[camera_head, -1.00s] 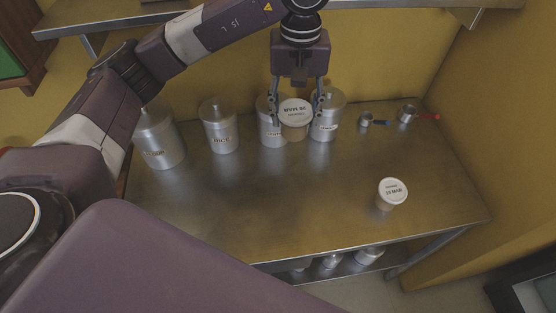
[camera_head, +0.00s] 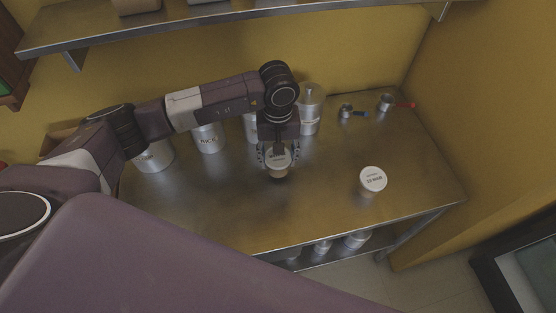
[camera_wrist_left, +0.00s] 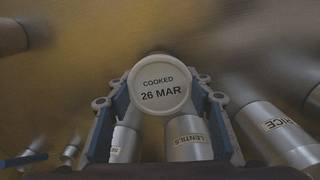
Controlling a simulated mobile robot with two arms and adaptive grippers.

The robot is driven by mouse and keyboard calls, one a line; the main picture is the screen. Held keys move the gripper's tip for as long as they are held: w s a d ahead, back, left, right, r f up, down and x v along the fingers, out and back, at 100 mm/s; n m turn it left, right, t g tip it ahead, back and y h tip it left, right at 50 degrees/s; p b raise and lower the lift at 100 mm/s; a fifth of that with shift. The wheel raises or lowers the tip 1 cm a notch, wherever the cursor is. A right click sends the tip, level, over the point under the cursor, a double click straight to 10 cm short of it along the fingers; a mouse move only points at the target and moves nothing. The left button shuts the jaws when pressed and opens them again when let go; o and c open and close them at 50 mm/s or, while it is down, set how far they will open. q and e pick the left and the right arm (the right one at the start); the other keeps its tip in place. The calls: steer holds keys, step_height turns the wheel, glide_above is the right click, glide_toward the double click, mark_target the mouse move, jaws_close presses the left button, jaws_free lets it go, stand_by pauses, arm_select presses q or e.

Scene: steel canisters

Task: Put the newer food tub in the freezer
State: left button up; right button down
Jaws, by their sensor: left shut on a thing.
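My left gripper (camera_head: 277,160) is shut on a round tub with a white lid (camera_head: 279,156), over the middle of the steel table (camera_head: 240,210). In the left wrist view the held tub's lid (camera_wrist_left: 160,86) reads "COOKED 26 MAR", between the blue-sided fingers (camera_wrist_left: 160,100). How far the tub is above the table is hard to tell. A second white-lidded tub (camera_head: 373,180) stands upright on the table to the right; its date is too small to read surely. A dark-framed unit with a pale inside (camera_head: 525,265), possibly the freezer, is partly visible at lower right.
Steel canisters stand along the table's back, including one marked RICE (camera_head: 209,140) and another (camera_head: 311,105) beside my arm. Blue-handled (camera_head: 347,111) and red-handled (camera_head: 387,103) cups lie at back right. A shelf (camera_head: 190,27) hangs above.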

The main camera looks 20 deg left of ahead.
arm_select(q)
steer(key=shift+f, duration=1.2)
steer(key=shift+f, duration=0.2)
steer(key=o, duration=1.3)
steer(key=shift+o, duration=0.2)
steer(key=shift+r, duration=0.1)
